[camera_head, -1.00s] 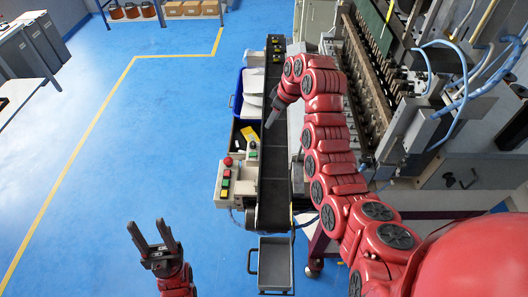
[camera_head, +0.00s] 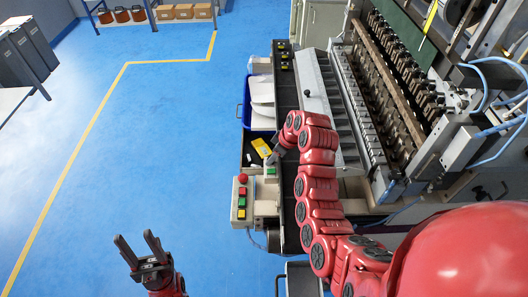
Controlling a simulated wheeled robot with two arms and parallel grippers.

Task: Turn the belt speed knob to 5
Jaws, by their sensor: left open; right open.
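My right arm reaches in from the lower right over the conveyor belt (camera_head: 288,222). My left gripper (camera_head: 139,245) is open and empty over the blue floor, at the lower left.
A control box (camera_head: 241,213) with a red emergency stop and coloured buttons stands left of the belt. A blue bin (camera_head: 246,112) with white items is beyond the panel. The winding machine (camera_head: 400,110) fills the right.

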